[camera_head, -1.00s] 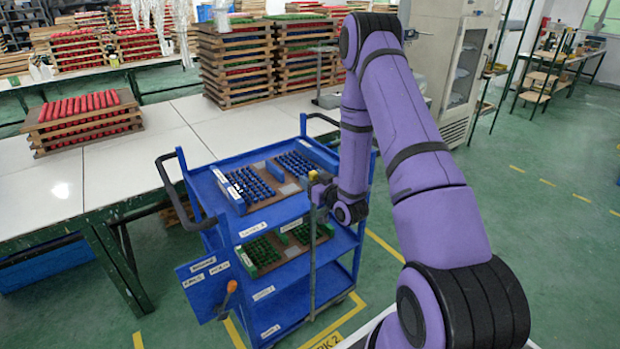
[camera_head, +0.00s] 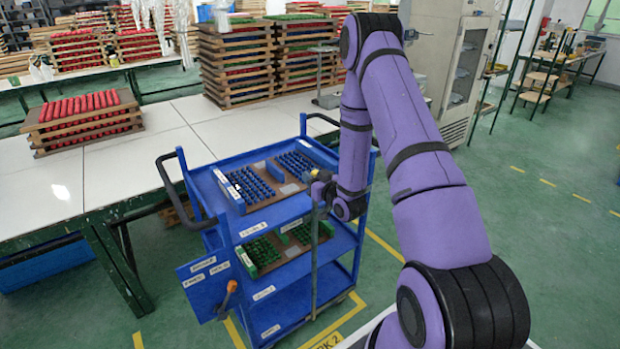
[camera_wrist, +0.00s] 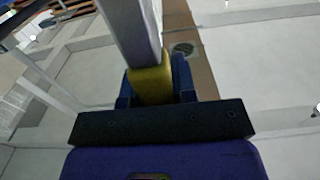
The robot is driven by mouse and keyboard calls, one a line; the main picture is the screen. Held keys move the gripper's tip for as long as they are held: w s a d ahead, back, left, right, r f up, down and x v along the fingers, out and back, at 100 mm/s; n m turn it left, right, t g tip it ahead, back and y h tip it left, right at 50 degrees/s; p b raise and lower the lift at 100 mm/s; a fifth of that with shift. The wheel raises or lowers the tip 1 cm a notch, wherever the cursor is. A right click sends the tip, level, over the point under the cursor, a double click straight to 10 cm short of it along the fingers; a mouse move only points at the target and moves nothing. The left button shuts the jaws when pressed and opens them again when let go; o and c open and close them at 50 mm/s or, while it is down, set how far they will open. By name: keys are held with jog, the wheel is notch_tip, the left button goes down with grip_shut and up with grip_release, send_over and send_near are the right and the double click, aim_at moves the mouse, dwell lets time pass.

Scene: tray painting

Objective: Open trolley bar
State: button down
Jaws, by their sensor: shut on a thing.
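The blue trolley (camera_head: 290,268) stands beside the white table, with a grey upright bar (camera_head: 314,265) across its open front side. My gripper (camera_head: 321,185) is at the upper end of this bar, by the right part of the top shelf. In the wrist view, the blue fingers of my gripper (camera_wrist: 153,82) are shut around a yellow grip piece (camera_wrist: 150,88) on the bar. The pale bar (camera_wrist: 134,30) runs away from the fingers there. My wrist partly hides the bar's top in the head view.
The trolley's shelves hold trays of blue pieces (camera_head: 252,186) and green pieces (camera_head: 262,252). A blue panel with an orange-handled tool (camera_head: 229,290) hangs at its left. The white table (camera_head: 120,165) is behind. Green floor to the right is clear.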

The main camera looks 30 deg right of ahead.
jog(key=d, duration=2)
jog(key=shift+w+d, duration=0.25)
jog(key=shift+w, duration=0.05)
jog(key=c, duration=0.9)
grip_release()
jog(key=s, duration=1)
jog(key=shift+s+d, duration=0.2)
jog(key=shift+s, duration=0.2)
jog(key=shift+c, duration=0.6)
